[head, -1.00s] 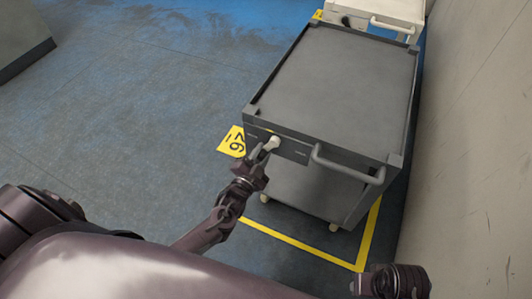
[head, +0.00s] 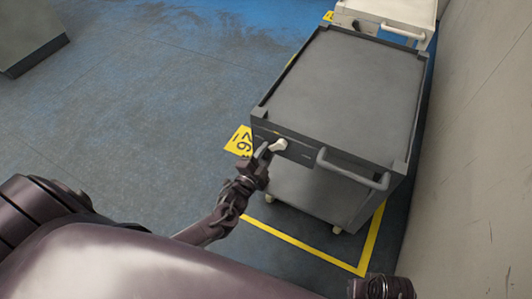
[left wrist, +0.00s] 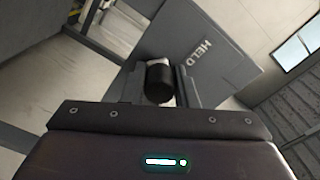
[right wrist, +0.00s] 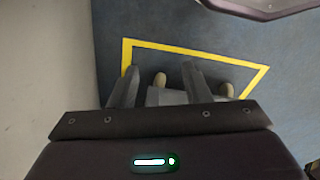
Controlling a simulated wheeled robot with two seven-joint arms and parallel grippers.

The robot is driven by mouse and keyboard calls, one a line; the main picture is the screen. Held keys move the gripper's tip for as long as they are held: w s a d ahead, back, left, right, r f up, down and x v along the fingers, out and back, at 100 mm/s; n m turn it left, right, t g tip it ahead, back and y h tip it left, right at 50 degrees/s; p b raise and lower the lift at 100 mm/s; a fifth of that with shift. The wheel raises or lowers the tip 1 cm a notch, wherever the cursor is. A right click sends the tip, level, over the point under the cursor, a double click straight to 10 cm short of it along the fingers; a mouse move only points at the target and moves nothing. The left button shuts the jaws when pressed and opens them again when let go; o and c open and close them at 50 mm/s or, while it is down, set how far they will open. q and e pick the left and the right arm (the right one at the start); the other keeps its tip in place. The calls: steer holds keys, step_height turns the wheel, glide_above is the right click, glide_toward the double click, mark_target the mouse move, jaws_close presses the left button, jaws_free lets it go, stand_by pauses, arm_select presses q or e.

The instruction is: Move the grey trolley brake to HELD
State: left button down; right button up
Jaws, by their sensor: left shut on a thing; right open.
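The grey trolley (head: 345,85) stands by the wall. Its pale brake lever (head: 279,146) is on the front face near the left corner. My left gripper (head: 263,154) is at the lever, shut on it. In the left wrist view, the lever's dark end (left wrist: 159,82) sits between the fingers, and the word HELD (left wrist: 203,53) is on the grey panel to its right. The fingers partly hide the lever, so I cannot tell its exact setting. My right gripper (right wrist: 158,88) is open and empty in the right wrist view.
A pale trolley (head: 385,20) stands behind the grey one. The front handle (head: 352,170) sticks out right of the lever. Yellow floor lines (head: 300,243) and a yellow floor marker (head: 240,141) surround the trolley. A wall (head: 480,150) is close on the right; open floor lies left.

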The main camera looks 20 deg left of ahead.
arm_select(q)
steer(key=c, duration=1.3)
jaws_free()
steer(key=shift+a+f, duration=0.15)
steer(key=shift+a, duration=0.3)
steer(key=shift+o, duration=0.5)
arm_select(e)
steer(key=shift+a, duration=0.15)
arm_select(q)
steer(key=shift+d, duration=0.1)
steer(key=shift+s, duration=0.55)
steer(key=s+p, duration=0.1)
steer(key=s, duration=0.5)
steer(key=shift+s, duration=0.4)
arm_select(e)
steer(key=f, duration=0.3)
steer(key=shift+s+d+f, duration=0.1)
steer(key=shift+d+f, duration=0.15)
steer(key=shift+d, duration=0.1)
